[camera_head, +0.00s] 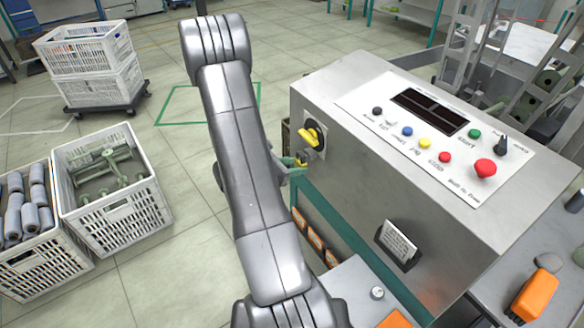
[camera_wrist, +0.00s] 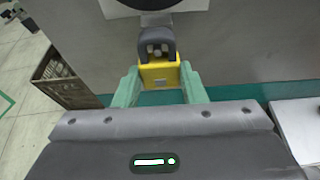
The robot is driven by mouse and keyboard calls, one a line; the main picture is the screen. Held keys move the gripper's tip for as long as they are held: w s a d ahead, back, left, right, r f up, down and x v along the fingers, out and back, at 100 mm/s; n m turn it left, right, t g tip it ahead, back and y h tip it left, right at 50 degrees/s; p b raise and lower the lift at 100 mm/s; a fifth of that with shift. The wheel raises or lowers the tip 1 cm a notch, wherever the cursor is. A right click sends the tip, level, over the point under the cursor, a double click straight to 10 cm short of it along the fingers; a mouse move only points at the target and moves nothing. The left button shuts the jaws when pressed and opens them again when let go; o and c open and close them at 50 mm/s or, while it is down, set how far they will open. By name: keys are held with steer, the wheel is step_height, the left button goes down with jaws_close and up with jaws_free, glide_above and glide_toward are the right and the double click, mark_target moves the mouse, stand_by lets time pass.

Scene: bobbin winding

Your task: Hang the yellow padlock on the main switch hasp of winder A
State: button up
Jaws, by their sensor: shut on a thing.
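The yellow padlock (camera_wrist: 160,76) with a dark shackle (camera_wrist: 157,40) is upright between the two green fingers of my gripper (camera_wrist: 160,88). The fingers are shut on its body. Above it in the wrist view are the black edge of the main switch (camera_wrist: 150,4) and a grey hasp plate (camera_wrist: 178,18). The shackle top lies close below or over this plate; I cannot tell whether it passes through. In the head view the main switch (camera_head: 310,137) with its yellow handle is on the winder's left side. My gripper (camera_head: 297,166) is just below it, partly hidden by my arm.
The winder's control panel (camera_head: 430,125) with coloured buttons is on top of the metal cabinet. White crates (camera_head: 120,215) with parts stand on the floor at the left. Stacked crates (camera_head: 90,60) stand on a dolly behind. The floor between is clear.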

steer(key=shift+w+d, duration=0.3)
steer(key=shift+d, duration=0.15)
steer(key=shift+f+b, duration=0.5)
steer(key=shift+b, duration=0.35)
stand_by(0.5)
steer(key=o, duration=1.2)
steer(key=shift+c, duration=0.2)
steer(key=v, duration=1.4)
steer(key=shift+d, duration=0.1)
